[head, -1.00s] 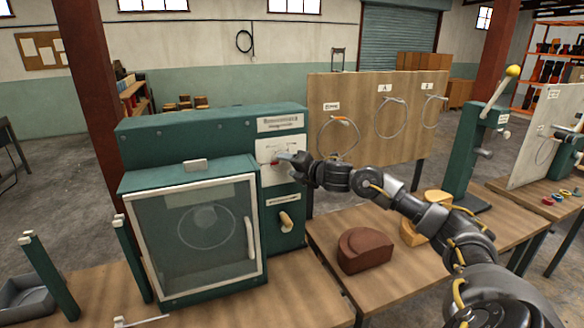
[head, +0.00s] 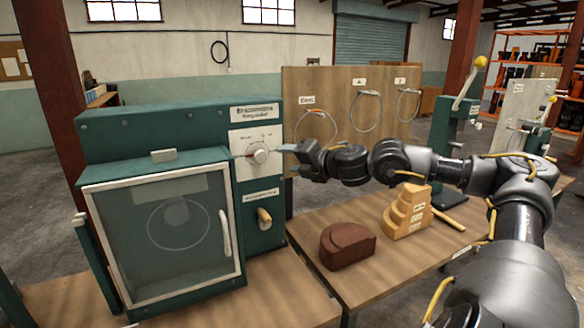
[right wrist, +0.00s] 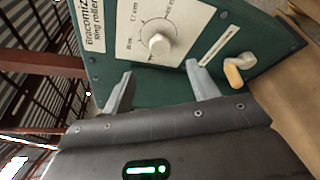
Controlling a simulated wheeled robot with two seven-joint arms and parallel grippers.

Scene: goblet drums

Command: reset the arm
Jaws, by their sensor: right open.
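My right arm (head: 400,163) reaches in from the right in the head view. My right gripper (head: 286,159) is open and empty, just to the right of the white dial (head: 260,156) on the green ring roller machine (head: 180,122). In the right wrist view, the two fingertips (right wrist: 160,85) stand apart below the dial (right wrist: 159,44), with nothing between them. The gripper appears apart from the dial. My left gripper is not in view.
The machine has a clear door (head: 172,230) and a wooden-handled crank (head: 264,218). A brown block (head: 347,246) and a stepped wooden block (head: 407,212) stand on the table (head: 320,272). A pegboard (head: 340,120) with hanging rings stands behind.

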